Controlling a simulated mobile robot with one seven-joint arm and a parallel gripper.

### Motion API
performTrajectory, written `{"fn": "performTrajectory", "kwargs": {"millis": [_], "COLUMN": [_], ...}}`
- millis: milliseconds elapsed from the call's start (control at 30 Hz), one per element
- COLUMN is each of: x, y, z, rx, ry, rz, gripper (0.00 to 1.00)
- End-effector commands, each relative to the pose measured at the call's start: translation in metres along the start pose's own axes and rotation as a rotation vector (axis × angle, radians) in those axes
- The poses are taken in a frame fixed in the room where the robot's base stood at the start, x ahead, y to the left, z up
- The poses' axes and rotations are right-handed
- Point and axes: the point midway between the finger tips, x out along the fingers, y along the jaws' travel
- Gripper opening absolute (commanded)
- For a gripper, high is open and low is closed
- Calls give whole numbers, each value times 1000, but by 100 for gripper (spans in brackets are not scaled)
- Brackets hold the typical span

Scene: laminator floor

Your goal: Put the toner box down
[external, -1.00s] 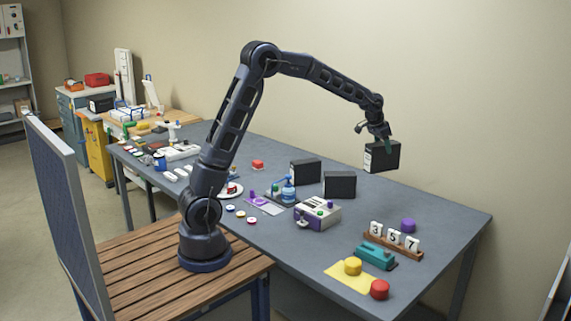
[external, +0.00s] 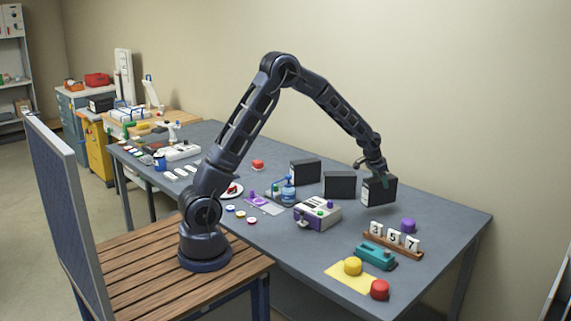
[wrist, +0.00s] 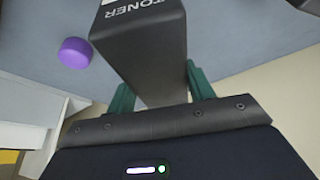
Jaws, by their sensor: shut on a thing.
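The toner box (external: 380,191) is a black box with a white label, upright in my gripper (external: 376,178) at the right part of the grey table. It is at or just above the tabletop; I cannot tell if it touches. In the wrist view the toner box (wrist: 148,45) shows its TONER label between the green fingers of my gripper (wrist: 158,88), which are shut on it. Two similar black boxes, one in the middle (external: 340,185) and one farther left (external: 305,172), stand upright to its left, apart from it.
A purple cylinder (external: 408,226) and a wooden rack with number tiles (external: 393,243) are in front of the held box. A teal device (external: 375,257) and a white and purple machine (external: 317,215) stand nearer the front. The table (external: 445,215) is bare at the right.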

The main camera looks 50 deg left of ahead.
Motion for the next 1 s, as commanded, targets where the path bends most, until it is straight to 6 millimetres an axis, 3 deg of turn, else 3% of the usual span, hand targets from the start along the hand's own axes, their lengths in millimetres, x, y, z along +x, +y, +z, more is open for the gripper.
{"fn": "performTrajectory", "kwargs": {"millis": [167, 433, 833, 867, 967, 1000], "x": [9, 39, 43, 44, 44, 44], "y": [0, 0, 0, 0, 0, 0], "z": [4, 16, 18, 18, 18, 18], "rx": [0, -1, -1, -1, 0, -1], "ry": [-1, -1, 0, 0, 0, 0], "rz": [0, 0, 0, 0, 0, 0], "gripper": [0, 0, 0, 54, 74, 74]}}
